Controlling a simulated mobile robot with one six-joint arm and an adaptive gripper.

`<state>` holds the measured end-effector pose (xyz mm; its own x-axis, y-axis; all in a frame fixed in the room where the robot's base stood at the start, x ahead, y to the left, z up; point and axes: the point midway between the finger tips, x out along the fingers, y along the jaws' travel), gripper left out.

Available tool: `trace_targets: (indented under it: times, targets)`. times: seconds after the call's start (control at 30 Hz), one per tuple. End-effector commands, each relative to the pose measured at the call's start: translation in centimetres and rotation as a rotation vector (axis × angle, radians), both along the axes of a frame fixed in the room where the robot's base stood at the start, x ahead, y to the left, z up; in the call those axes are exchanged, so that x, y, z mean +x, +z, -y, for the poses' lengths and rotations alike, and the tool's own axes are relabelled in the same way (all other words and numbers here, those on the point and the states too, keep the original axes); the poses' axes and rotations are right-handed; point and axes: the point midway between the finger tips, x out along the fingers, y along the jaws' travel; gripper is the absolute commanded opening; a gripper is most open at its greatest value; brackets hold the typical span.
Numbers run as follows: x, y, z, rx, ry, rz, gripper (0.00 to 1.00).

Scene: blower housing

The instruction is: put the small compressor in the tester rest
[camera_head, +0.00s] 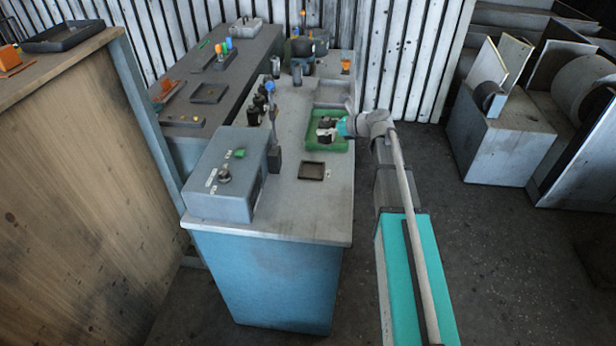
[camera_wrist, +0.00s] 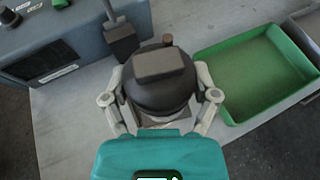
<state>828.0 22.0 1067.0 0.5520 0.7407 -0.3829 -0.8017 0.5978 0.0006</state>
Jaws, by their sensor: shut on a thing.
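The small compressor (camera_wrist: 158,93) is a dark rounded body with a flat block on top and a brown stub. My gripper (camera_wrist: 158,76) is shut on it, one finger on each side, in the wrist view. In the head view my gripper (camera_head: 328,128) and the compressor appear over the green tray (camera_head: 313,141). The tray lies to the right of the compressor in the wrist view (camera_wrist: 262,112). A small dark square frame (camera_head: 312,170), which looks like the tester rest, lies on the bench beside the grey tester box (camera_head: 228,172). It looks empty. A greyish surface shows partly under the compressor in the wrist view.
A dark upright post (camera_head: 275,160) stands beside the tester box; it also shows in the wrist view (camera_wrist: 121,42). Several dark parts (camera_head: 262,100) stand along the bench's left side. A grey tray (camera_head: 332,93) lies beyond the green one. The bench's front right (camera_head: 310,215) is clear.

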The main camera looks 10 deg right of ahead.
Motion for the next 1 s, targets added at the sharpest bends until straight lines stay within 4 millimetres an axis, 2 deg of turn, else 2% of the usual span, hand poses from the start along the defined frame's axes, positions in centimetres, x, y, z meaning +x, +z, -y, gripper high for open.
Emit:
trace_targets:
  times: [0.67,1.0]
  targets:
    - [-0.1,0.1,-1.6,0.002,0.019,0.001,0.16]
    - [-0.2,0.0,-3.3,0.002,0.04,0.001,0.16]
